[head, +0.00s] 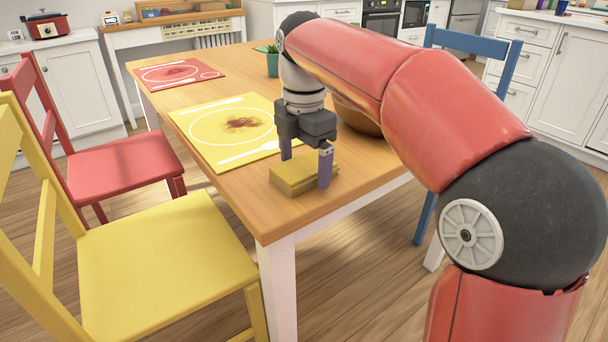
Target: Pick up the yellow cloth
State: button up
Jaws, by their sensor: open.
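The yellow cloth (300,179) lies as a small folded block on the wooden table, near its front corner. My gripper (305,168) points down at the cloth with its fingers apart. One finger is at the cloth's right front side, and the other is behind its far left side. I cannot tell whether either finger touches the cloth. Part of the cloth's far side is hidden by the gripper.
A yellow placemat (205,113) with a dark brown stain lies just left of the cloth. A red placemat (178,73), a green pot (272,62) and a brown bowl (358,119) are farther back. Yellow (150,262), red (118,163) and blue (500,44) chairs surround the table.

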jog(key=shift+f, duration=0.1)
jog(key=c, duration=1.1)
jog(key=shift+o, duration=0.2)
